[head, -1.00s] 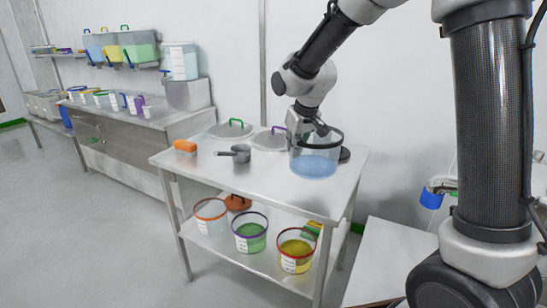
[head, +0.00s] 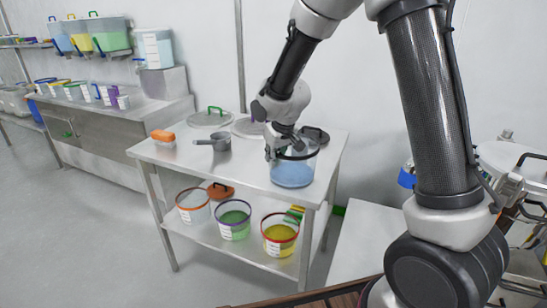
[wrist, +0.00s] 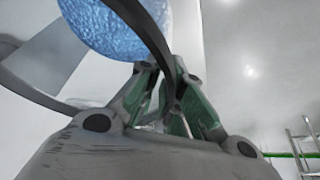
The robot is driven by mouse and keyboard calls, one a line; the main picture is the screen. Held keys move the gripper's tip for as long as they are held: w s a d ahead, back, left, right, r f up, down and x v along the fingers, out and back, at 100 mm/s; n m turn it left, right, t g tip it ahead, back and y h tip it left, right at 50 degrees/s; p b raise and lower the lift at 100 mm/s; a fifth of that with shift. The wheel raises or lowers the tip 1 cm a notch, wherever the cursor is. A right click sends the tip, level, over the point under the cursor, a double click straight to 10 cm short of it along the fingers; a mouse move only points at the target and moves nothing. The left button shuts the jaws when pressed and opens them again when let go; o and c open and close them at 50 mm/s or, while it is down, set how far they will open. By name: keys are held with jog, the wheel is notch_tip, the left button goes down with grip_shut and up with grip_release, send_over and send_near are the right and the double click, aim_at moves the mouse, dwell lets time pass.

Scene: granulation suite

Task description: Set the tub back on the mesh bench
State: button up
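The tub (head: 293,172) is clear with a dark rim and blue contents. It is upright over the right end of a steel bench (head: 238,170); I cannot tell whether its base touches the top. My gripper (head: 281,153) is at the tub's left rim, reaching down from above. In the wrist view the green-padded fingers (wrist: 175,108) are closed about the dark rim, with the blue contents of the tub (wrist: 115,28) close by. The fingertips are partly hidden by the rim. Nothing in view is clearly a mesh surface.
The bench also holds an orange block (head: 163,136), a grey scoop (head: 214,142), a green-handled lid (head: 209,119) and a dark round item (head: 315,134) behind the tub. Its lower shelf holds tubs, including a green one (head: 233,222). A long counter (head: 110,128) stands left; bare bench top lies left of the tub.

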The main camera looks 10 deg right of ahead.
jog(key=shift+o, duration=1.2)
jog(key=shift+r, duration=0.15)
jog(key=v, duration=1.2)
jog(key=s+d+r+m, duration=0.1)
jog(key=s+d+r, duration=0.2)
jog(key=s+d, duration=0.3)
jog(key=s+d+r+m, duration=0.1)
jog(key=s+d+r, duration=0.3)
jog(key=s+d, duration=0.3)
jog(key=s+d+m+h, duration=0.1)
jog(key=s+d, duration=0.4)
jog(key=s, duration=0.9)
jog(key=shift+s+d+m, duration=0.2)
jog(key=shift+s+m, duration=0.1)
jog(key=shift+m, duration=0.2)
